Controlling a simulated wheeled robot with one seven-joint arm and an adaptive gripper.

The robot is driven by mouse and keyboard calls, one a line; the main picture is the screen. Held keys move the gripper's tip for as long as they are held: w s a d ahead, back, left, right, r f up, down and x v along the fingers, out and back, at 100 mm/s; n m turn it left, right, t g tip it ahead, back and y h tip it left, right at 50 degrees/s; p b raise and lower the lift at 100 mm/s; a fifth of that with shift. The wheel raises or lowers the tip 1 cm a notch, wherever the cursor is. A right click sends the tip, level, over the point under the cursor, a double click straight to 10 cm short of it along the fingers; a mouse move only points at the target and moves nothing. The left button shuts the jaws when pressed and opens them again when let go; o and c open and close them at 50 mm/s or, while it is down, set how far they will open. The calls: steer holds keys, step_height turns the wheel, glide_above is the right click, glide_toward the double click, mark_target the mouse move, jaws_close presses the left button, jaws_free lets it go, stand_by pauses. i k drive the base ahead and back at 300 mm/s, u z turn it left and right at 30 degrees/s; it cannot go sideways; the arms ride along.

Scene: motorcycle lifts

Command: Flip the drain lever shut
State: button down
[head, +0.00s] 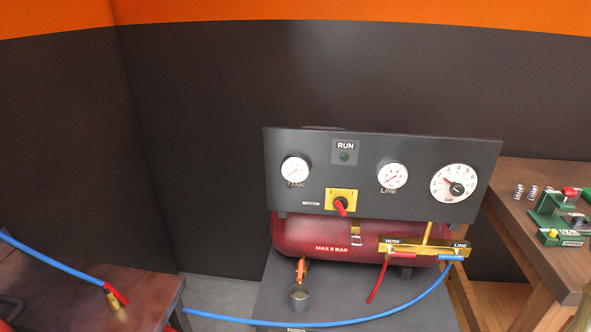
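A small orange lever (301,269), which looks like the drain lever, hangs below the left end of the dark red tank (325,236). It points roughly straight down, above a small grey cup (299,297). The picture is too small to tell its valve body or whether it is open or shut. My gripper is not in view.
A dark panel (367,205) above the tank carries gauges and a red motor switch (341,206). Right of the lever is a brass manifold (425,247) with red and blue fittings. A blue hose (385,312) crosses in front. Benches stand left (75,290) and right (530,215).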

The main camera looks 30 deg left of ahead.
mark_target(301, 262)
steer(key=k, duration=0.5)
steer(key=u, duration=0.8)
steer(key=i, duration=0.45)
